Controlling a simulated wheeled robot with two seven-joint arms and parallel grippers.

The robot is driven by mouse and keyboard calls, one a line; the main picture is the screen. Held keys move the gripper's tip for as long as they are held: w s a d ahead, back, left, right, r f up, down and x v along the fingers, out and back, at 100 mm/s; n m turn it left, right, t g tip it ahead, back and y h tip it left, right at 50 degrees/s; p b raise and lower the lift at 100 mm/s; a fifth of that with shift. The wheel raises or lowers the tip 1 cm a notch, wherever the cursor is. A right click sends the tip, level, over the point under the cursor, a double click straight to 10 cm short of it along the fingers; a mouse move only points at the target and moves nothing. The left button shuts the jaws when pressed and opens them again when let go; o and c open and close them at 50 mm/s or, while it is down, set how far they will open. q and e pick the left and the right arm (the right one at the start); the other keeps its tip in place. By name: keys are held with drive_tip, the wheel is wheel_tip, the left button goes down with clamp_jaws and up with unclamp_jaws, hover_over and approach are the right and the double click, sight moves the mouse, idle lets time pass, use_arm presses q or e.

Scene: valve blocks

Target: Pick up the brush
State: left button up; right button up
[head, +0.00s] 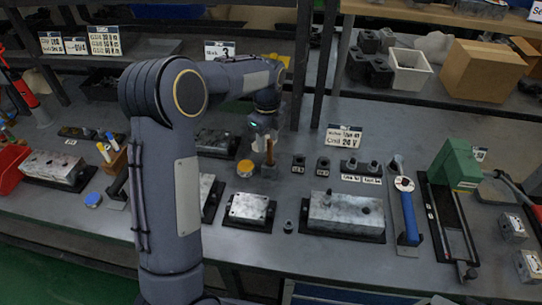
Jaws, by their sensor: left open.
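A small upright thing with a tan handle (270,152), which looks like the brush, stands at a dark block on the bench, near the middle of the view. Its lower end is hard to make out. My left gripper (264,138) points down right at the top of this handle. It is open, and I cannot tell whether its fingers are around the handle or just beside it. My left arm hides part of the bench to the left. My right gripper is not in view.
An orange-lidded round tin (245,167) sits just left of the handle. Metal valve blocks (345,211) lie in front, with a blue-handled tool (409,215) and a green vise-like tool (455,165) to the right. A dark shelf post (323,65) rises behind.

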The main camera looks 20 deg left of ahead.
sight(270, 163)
use_arm(q)
drive_tip(key=f, duration=0.4)
drive_tip(key=f+p, duration=0.1)
drive_tip(key=f, duration=0.1)
drive_tip(key=shift+w+d+f, duration=0.2)
drive_tip(key=shift+w+f, duration=0.15)
clamp_jaws()
